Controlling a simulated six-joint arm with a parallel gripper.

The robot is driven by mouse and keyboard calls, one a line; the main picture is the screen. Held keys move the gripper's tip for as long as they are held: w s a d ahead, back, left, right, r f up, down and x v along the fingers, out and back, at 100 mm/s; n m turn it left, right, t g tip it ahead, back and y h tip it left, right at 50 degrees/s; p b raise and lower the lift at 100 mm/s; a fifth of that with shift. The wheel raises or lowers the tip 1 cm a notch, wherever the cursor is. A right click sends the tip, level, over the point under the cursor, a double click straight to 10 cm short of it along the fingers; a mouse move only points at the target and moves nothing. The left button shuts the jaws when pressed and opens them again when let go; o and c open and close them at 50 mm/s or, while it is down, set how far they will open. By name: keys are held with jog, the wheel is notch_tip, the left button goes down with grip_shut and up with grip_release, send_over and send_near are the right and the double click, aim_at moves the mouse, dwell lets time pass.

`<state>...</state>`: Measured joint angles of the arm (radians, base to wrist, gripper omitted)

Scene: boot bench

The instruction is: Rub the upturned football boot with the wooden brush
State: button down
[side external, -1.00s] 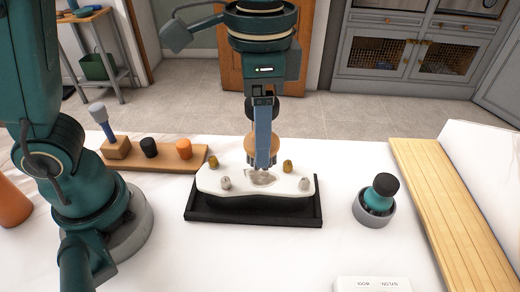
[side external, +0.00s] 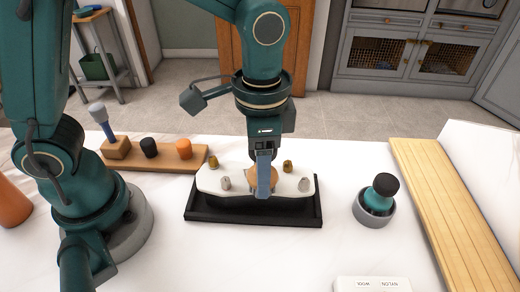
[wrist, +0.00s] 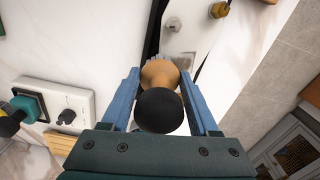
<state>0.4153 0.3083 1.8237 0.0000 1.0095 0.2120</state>
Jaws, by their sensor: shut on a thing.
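The upturned football boot (side external: 214,181) shows its white sole with several studs; it lies in a black tray (side external: 250,218). My gripper (side external: 264,190) is shut on the wooden brush (wrist: 160,73), which has a tan body and a black knob. In the side view the brush is low at the middle of the sole, partly hidden behind the gripper fingers. Its grey bristles show in the wrist view over the sole (wrist: 184,42); it appears to touch, but the contact itself is hidden.
A teal brush with a black knob (side external: 380,194) stands in a grey cup at right, near a slatted wooden board (side external: 440,205). A wooden rack (side external: 155,163) with pegs is at left.

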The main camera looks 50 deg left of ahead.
jog(key=shift+w+a+f, duration=0.15)
jog(key=shift+w+a, duration=0.2)
jog(key=shift+a, duration=0.05)
jog(key=shift+w+a, duration=1.6)
jog(key=shift+w, duration=0.05)
jog(key=shift+s+d, duration=2.15)
jog(key=shift+s, duration=0.25)
jog(key=shift+s+a, duration=0.25)
jog(key=shift+a, duration=0.05)
jog(key=shift+w+a, duration=2.15)
jog(key=shift+a, duration=0.15)
jog(key=shift+s+d, duration=2.25)
jog(key=shift+r, duration=4.05)
